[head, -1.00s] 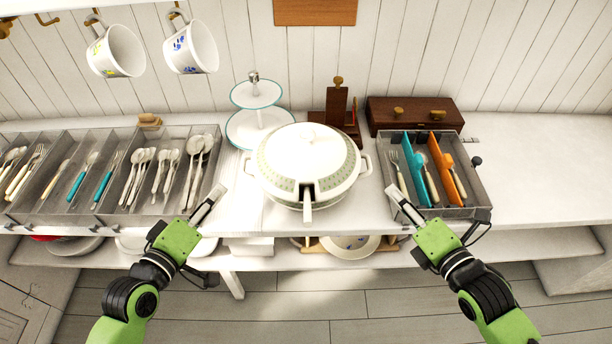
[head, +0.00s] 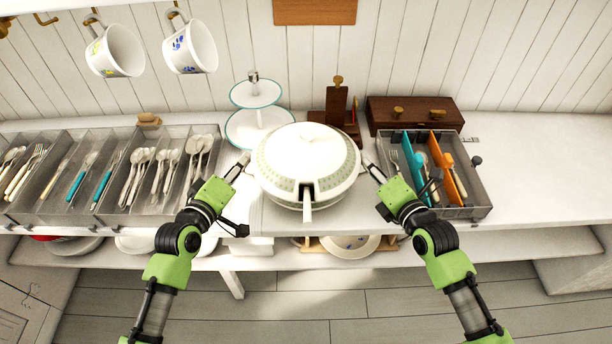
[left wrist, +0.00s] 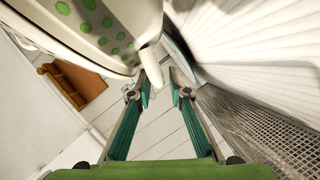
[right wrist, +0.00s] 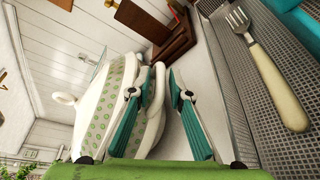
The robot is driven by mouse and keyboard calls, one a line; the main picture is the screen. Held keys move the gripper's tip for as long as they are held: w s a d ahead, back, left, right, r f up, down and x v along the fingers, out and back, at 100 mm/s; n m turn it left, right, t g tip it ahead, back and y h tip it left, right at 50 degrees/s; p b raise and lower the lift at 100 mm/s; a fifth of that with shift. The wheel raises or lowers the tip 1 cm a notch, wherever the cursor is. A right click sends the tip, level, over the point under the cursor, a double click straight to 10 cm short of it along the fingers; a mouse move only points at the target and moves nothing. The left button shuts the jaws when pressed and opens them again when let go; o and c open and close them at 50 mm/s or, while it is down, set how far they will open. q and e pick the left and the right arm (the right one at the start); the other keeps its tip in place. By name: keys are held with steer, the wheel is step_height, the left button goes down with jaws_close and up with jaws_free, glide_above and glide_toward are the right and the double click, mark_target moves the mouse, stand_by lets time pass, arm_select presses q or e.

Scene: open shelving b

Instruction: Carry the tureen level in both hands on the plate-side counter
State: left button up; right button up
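The white tureen (head: 300,170) with a green-patterned rim stands upright on the counter, lid on, a ladle handle (head: 308,205) sticking out at the front. My left gripper (head: 243,162) is at its left side; in the left wrist view its fingers (left wrist: 160,92) are apart, with the white handle (left wrist: 151,68) just beyond the tips. My right gripper (head: 368,160) is at its right side; in the right wrist view its fingers (right wrist: 153,85) are apart, with the right handle (right wrist: 158,85) at or between the tips. Contact with either handle cannot be told.
A tiered stand (head: 258,128), a wooden holder (head: 340,100) and a brown box (head: 415,113) stand behind. The counter's far right is clear.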

arm_select(q)
jaws_close()
arm_select(e)
jaws_close()
arm_select(q)
steer(key=shift+w+r, duration=0.15)
steer(key=shift+r, duration=0.15)
arm_select(e)
steer(key=shift+w+r, duration=0.1)
steer(key=shift+r, duration=0.15)
arm_select(q)
steer(key=shift+r, duration=0.1)
arm_select(e)
steer(key=shift+r, duration=0.1)
